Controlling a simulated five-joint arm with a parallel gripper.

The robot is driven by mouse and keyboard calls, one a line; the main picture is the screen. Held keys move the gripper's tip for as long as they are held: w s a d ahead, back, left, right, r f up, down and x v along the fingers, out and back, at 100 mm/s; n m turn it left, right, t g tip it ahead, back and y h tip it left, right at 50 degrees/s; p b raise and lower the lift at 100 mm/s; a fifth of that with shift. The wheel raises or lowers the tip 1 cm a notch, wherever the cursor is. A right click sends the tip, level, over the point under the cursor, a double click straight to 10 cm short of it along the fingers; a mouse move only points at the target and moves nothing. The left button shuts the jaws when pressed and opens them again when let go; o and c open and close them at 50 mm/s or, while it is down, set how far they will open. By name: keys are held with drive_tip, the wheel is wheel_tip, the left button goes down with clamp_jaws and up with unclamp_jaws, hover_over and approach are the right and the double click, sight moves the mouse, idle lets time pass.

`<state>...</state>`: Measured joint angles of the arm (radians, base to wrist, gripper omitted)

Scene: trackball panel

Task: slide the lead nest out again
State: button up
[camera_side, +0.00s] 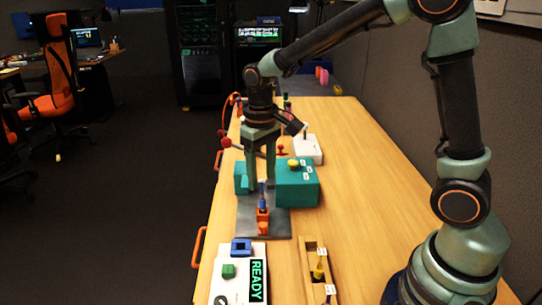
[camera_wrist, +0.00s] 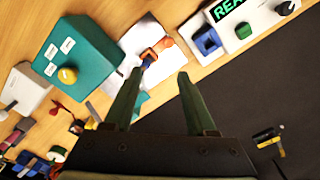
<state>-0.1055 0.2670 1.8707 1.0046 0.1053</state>
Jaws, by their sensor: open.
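An orange piece, which looks like the lead nest (camera_side: 263,226), sits on a grey metal plate (camera_side: 277,225). A small blue part (camera_side: 262,203) stands up at it. A teal box (camera_side: 304,192) with a yellow knob (camera_side: 293,163) is to its right, and a smaller teal block (camera_side: 241,179) is to its left. My gripper (camera_side: 260,186) is open and points down just behind the orange piece, between the teal parts. In the wrist view, the orange piece (camera_wrist: 149,55) shows just beyond the open fingertips (camera_wrist: 160,73), with nothing visibly held.
A white panel (camera_side: 226,287) with a lit READY display (camera_side: 258,281), a green button (camera_side: 228,271) and a blue socket (camera_side: 241,247) is at the front. A wooden holder (camera_side: 308,261) with yellow-handled tools stands to its right. A white box (camera_side: 308,149) is behind. The table's right side is clear.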

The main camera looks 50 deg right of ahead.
wheel_tip(320, 180, down, 11)
drive_tip(key=shift+s, duration=0.1)
drive_tip(key=s+a, duration=0.1)
drive_tip(key=s+a+f, duration=0.1)
drive_tip(key=s+a, duration=0.1)
drive_tip(key=w+d, duration=0.1)
drive_tip(key=w+d+r, duration=0.1)
drive_tip(key=d, duration=0.1)
drive_tip(key=shift+w+r, duration=0.1)
drive_tip(key=shift+w, duration=0.3)
wheel_tip(320, 180, up, 11)
wheel_tip(320, 180, up, 14)
drive_tip(key=m+t, duration=0.1)
drive_tip(key=t, duration=0.2)
hover_over(263, 227)
drive_tip(key=w+d, duration=0.6)
drive_tip(key=w, duration=0.2)
drive_tip(key=shift+s+d+r+t, duration=0.15)
drive_tip(key=shift+d+r+t, duration=0.2)
drive_tip(key=shift+r, duration=0.35)
